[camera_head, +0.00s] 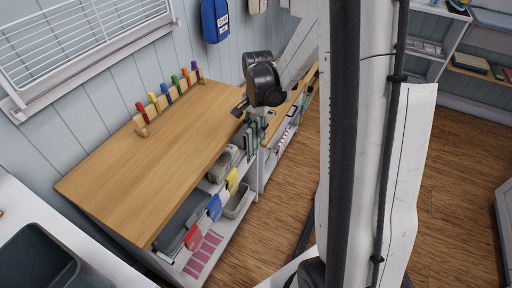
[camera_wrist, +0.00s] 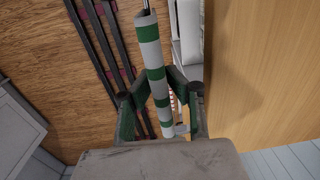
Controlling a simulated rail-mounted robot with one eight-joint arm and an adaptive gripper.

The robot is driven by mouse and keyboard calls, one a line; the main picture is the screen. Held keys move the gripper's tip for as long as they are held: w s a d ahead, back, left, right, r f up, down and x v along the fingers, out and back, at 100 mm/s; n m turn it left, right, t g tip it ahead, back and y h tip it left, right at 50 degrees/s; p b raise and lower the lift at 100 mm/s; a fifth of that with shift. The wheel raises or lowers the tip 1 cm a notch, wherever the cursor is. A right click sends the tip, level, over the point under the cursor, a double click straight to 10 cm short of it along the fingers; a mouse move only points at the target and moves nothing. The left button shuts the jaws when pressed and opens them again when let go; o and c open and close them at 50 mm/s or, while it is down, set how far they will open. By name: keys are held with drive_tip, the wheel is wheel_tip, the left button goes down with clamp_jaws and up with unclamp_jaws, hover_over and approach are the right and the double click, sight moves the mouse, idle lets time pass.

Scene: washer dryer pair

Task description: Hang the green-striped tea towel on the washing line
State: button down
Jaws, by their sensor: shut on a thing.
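The green-striped tea towel (camera_wrist: 150,45) shows in the wrist view as a long narrow white-and-green banded fold. My gripper (camera_wrist: 157,82) is shut on it, one finger on each side. A thin metal rod or line (camera_wrist: 147,5) runs out from the towel's far end; I cannot tell whether the towel's weight rests on it. In the head view the towel (camera_head: 250,137) hangs by the counter's front edge, below my gripper (camera_head: 250,114).
The wooden counter (camera_head: 140,165) lies beside the row, with a rack of coloured pegs (camera_head: 165,100) at its back. Its bare surface also shows in the wrist view (camera_wrist: 260,70), right of the towel. Shelves with bins (camera_head: 238,202) stand below.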

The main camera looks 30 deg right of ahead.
drive_tip(key=shift+r+p, duration=0.65)
drive_tip(key=shift+r, duration=0.55)
idle(0.7)
